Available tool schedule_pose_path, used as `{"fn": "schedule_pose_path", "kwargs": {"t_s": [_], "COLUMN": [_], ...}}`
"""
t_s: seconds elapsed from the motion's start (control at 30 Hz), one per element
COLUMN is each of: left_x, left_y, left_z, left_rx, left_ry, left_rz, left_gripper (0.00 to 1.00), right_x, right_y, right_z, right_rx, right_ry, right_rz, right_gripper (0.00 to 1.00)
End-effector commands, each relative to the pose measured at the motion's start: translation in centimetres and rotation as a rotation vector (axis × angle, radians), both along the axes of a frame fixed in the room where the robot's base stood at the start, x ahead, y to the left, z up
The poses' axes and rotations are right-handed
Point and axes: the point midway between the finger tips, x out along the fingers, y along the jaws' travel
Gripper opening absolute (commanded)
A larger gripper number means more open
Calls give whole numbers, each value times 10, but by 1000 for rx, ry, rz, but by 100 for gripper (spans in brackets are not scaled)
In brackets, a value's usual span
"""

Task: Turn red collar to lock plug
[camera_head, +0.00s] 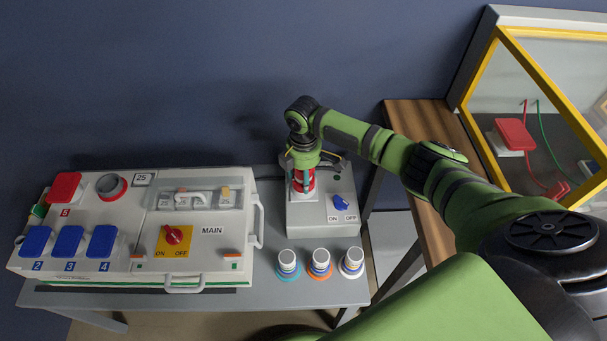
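A red collar (304,182) shows on a socket on top of the small grey box at the table's right side. My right gripper (303,172) points down over it, with its fingers around the collar; whether they press on it is too small to tell. The plug is mostly hidden under the gripper. The small box (309,216) has a blue switch (341,202) marked ON and OFF. My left gripper is not in view.
A large white socket box (120,263) with a red MAIN switch (174,235) fills the table's left. Three ringed plugs stand in front of the small box: blue (288,264), orange (319,264), white (351,262). A yellow-framed glass case (540,110) stands right.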

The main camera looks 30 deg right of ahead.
Motion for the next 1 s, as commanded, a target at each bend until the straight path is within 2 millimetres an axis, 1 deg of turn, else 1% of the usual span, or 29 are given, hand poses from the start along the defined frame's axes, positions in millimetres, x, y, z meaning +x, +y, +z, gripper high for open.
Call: {"fn": "schedule_pose_path", "kwargs": {"t_s": [0.13,0.2,0.27,0.4,0.53,0.7,0.97,1.0], "left_x": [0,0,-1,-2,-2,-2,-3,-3], "left_y": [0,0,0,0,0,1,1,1], "left_z": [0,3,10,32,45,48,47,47], "left_rx": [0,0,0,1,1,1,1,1], "left_ry": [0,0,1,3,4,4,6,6], "left_rz": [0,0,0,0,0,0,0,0], "left_gripper": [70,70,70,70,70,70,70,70], "right_x": [0,0,-1,-1,-1,0,0,0], "right_y": [0,0,0,1,1,0,0,0], "right_z": [-1,1,3,6,4,0,-1,-1], "right_rx": [0,0,0,1,2,0,0,0], "right_ry": [-1,0,1,2,-1,-2,-3,-3], "right_rz": [0,-13,-45,-184,-317,-397,-399,-399], "right_gripper": [26,26,26,26,26,26,26,74]}}
